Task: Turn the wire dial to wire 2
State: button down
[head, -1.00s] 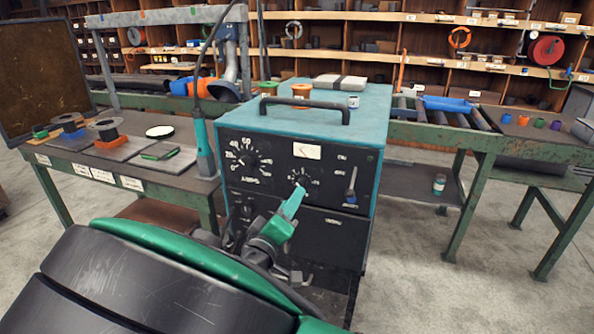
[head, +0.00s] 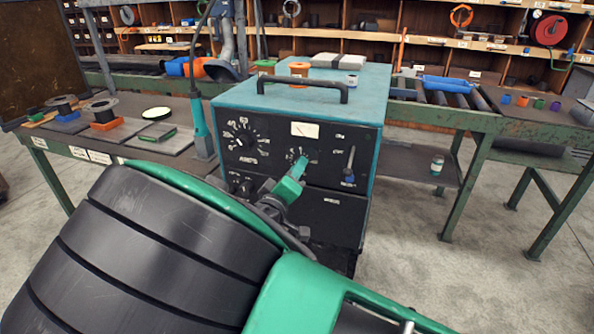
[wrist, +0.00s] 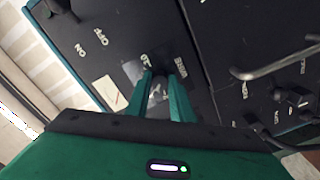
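The teal machine (head: 310,100) has a black front panel with a meter, a large dial (head: 245,140) marked AMPS at left, and a smaller dial (head: 298,155) below the meter. My gripper (head: 302,168) is at the smaller dial and covers part of it. In the wrist view my gripper (wrist: 161,85) has its two teal fingers apart, with a grey knob (wrist: 158,97) between them. I cannot tell whether the fingers press on the knob. The dial's pointer and most of its numbers are hidden or too small to read.
A lever (head: 349,165) stands on the panel to the right of the small dial. A handle (head: 302,88) is on top of the machine. A teal torch (head: 201,130) stands at the left bench. Open floor (head: 410,235) lies to the right.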

jog(key=shift+f+n, duration=0.1)
jog(key=shift+n, duration=3.9)
jog(key=c, duration=1.5)
grip_release()
jog(key=shift+c, duration=0.2)
